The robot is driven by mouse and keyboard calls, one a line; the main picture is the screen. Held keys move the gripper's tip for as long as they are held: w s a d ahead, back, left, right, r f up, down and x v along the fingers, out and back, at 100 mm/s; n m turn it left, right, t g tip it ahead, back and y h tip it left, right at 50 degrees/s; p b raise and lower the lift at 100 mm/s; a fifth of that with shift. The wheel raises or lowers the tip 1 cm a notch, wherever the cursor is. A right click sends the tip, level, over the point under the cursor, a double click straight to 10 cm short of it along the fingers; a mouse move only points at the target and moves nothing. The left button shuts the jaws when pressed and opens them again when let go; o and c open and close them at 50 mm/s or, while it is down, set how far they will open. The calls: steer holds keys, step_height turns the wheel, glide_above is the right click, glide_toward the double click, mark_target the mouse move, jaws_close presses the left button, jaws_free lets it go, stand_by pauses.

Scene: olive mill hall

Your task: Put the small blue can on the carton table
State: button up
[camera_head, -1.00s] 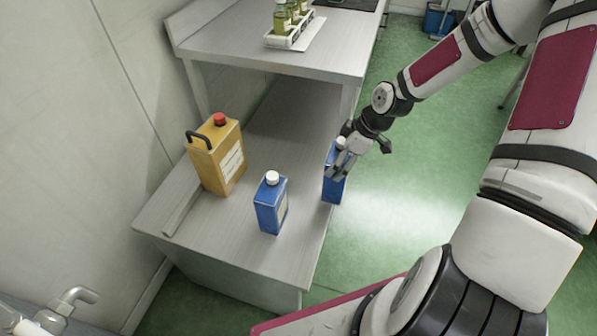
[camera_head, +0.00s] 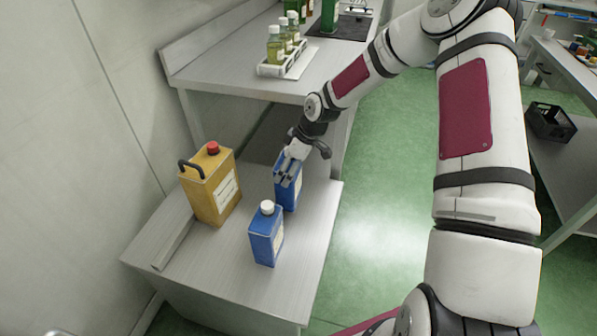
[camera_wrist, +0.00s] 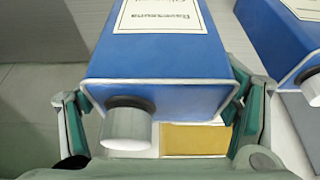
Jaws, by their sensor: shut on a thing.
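A blue can (camera_head: 290,196) with a label is in my gripper (camera_head: 287,176) near the far right part of the low grey table (camera_head: 190,268). I cannot tell whether its base touches the table. In the wrist view the same can (camera_wrist: 170,55), with a white cap, sits between the two green-padded fingers (camera_wrist: 160,120), shut on it. A second blue can (camera_head: 265,243) with a white cap stands upright on the table, nearer the camera; it also shows at the right in the wrist view (camera_wrist: 285,35). I cannot tell which can is smaller.
A yellow can (camera_head: 209,190) with a red cap and black handle stands left on the low table. A higher grey bench (camera_head: 220,72) with a white rack of bottles (camera_head: 272,70) adjoins behind. A black crate (camera_head: 551,122) is at far right. The front of the low table is clear.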

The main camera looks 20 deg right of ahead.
steer(key=shift+w+a+f, duration=0.1)
steer(key=shift+f, duration=1.7)
steer(key=o, duration=1.9)
